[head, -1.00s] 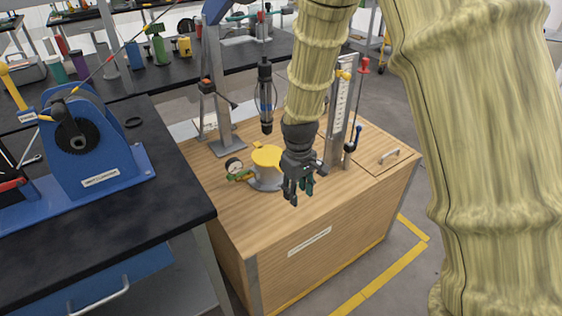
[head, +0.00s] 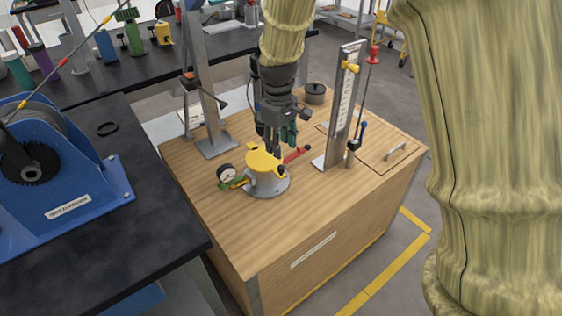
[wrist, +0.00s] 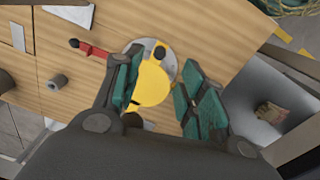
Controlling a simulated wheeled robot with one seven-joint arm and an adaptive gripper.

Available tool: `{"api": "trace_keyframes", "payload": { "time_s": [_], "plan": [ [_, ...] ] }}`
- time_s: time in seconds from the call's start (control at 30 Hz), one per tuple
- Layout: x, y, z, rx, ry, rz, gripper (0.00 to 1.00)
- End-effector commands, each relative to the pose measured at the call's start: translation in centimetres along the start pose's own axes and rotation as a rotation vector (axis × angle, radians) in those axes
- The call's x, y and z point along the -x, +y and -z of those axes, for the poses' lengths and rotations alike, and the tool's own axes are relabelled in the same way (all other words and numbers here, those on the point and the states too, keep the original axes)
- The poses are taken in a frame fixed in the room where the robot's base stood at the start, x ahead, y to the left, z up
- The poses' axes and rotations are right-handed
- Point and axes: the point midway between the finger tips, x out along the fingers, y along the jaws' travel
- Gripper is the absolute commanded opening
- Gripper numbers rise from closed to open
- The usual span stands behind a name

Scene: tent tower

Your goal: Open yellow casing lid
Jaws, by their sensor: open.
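The yellow casing lid (head: 263,161) lies on top of a round grey casing (head: 268,187) on the wooden bench, and it looks shut. In the wrist view the yellow lid (wrist: 154,84) shows between my two fingers, with a dark round knob on its upper part. My gripper (head: 279,146) is above the back of the lid in the head view, fingers pointing down. It is open and empty, with teal finger pads spread apart in the wrist view (wrist: 158,98). I cannot tell whether a finger touches the lid.
A pressure gauge (head: 226,173) sits left of the casing, and a red-handled tool (head: 297,154) lies behind it to the right. A metal stand (head: 209,120) and an upright scale (head: 344,105) rise nearby. The bench front is clear. A black table (head: 110,195) stands at left.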

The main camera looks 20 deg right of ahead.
Motion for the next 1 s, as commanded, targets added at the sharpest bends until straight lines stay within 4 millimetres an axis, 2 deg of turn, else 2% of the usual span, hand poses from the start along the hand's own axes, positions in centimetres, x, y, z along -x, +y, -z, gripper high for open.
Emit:
{"api": "trace_keyframes", "payload": {
  "time_s": [0.3,0.5,0.7,1.0],
  "plan": [
    [-5.3,0.0,0.0,0.000,-0.002,0.001,0.41],
    [-7.7,0.0,-0.1,-0.003,-0.001,0.002,0.41],
    [-8.8,0.1,-0.1,-0.003,0.001,0.000,0.41],
    [-8.9,0.1,-0.1,-0.003,0.001,0.000,0.41]
  ]
}}
